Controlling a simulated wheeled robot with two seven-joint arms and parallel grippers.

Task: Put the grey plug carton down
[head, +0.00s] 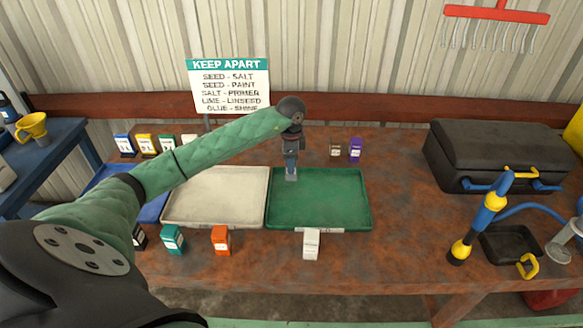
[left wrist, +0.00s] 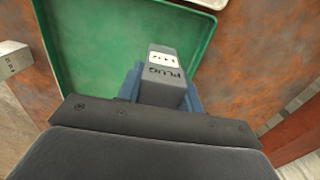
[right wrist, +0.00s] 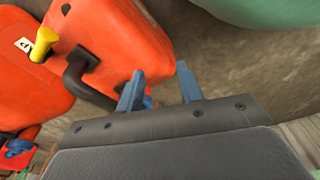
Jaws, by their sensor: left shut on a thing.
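The grey plug carton (left wrist: 165,68) is in my left gripper (left wrist: 160,90), its printed end facing the left wrist camera. In the head view the gripper (head: 291,160) points down at the back left part of the green tray (head: 335,205), with the carton (head: 291,176) below its fingers. The green tray (left wrist: 85,60) lies beneath in the left wrist view and looks empty otherwise. I cannot tell whether the carton touches the tray floor. My right gripper (right wrist: 158,88) is open and empty, near red containers (right wrist: 115,50).
A cream tray (head: 215,195) and a blue tray (head: 150,208) stand left of the green one. Cartons stand around them: white (head: 311,243), orange (head: 220,239), teal (head: 172,239), purple (head: 355,150). A sign (head: 229,85) stands behind. A black case (head: 495,150) is at right.

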